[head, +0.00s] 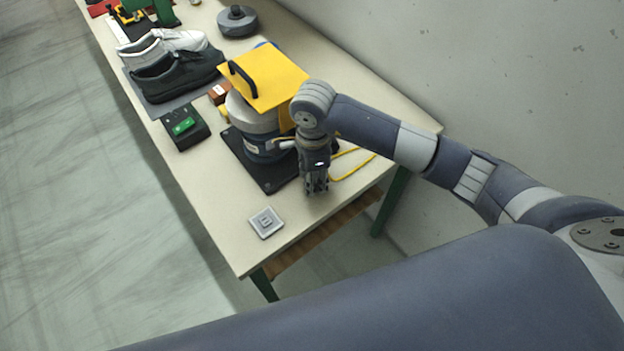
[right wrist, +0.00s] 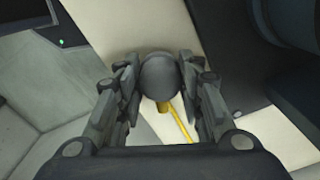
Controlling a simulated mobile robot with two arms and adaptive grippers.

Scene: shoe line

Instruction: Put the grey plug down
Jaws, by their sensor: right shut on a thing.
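My right gripper (head: 316,188) points down above the near part of the table, in front of the machine with the yellow top. In the right wrist view, my right gripper (right wrist: 160,92) is shut on the grey plug (right wrist: 158,75), which shows as a rounded grey body between the two fingers. In the head view the fingers hide the plug. My left gripper is not in view.
A grey square plate (head: 266,222) lies near the table's front corner. The machine (head: 272,82) stands on a black base (head: 262,174), with a yellow cord (head: 356,167) beside it. A green-buttoned box (head: 184,126) and shoes (head: 178,75) are farther back. Bare tabletop (head: 222,190) lies left of the base.

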